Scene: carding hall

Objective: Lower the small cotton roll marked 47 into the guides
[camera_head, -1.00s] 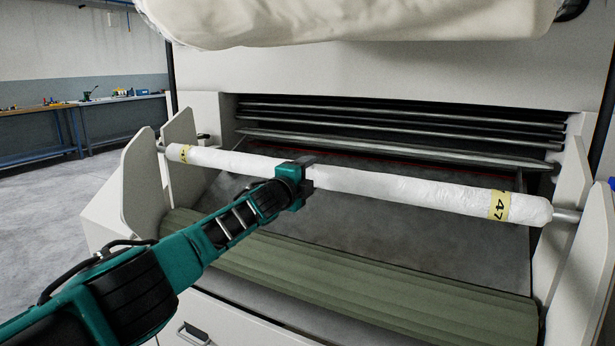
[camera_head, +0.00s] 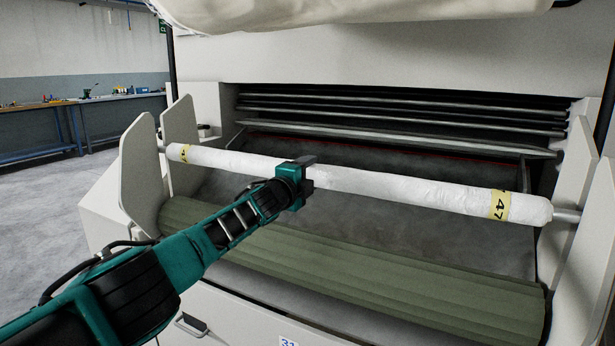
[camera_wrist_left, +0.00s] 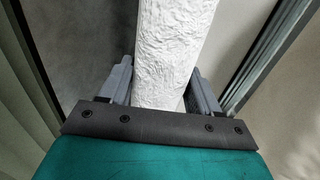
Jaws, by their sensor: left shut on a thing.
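The small cotton roll (camera_head: 400,188) is long and white, with a yellow band marked 47 near its right end and another band near its left end. My left gripper (camera_head: 305,172) is shut on it near the middle. In the left wrist view the roll (camera_wrist_left: 172,50) lies between the two fingers (camera_wrist_left: 160,85). The left pin shows between the two pale left guide plates (camera_head: 140,175). The right pin reaches toward the right guide plates (camera_head: 590,235); whether it is seated is unclear. The roll hangs above the green fluted roller (camera_head: 350,262). My right gripper is not shown.
A large cream roll (camera_head: 350,12) hangs overhead. Dark metal bars (camera_head: 400,115) cross the machine opening behind the roll. A drawer handle (camera_head: 192,324) is at the lower front. Workbenches (camera_head: 90,105) stand far left, with open floor before them.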

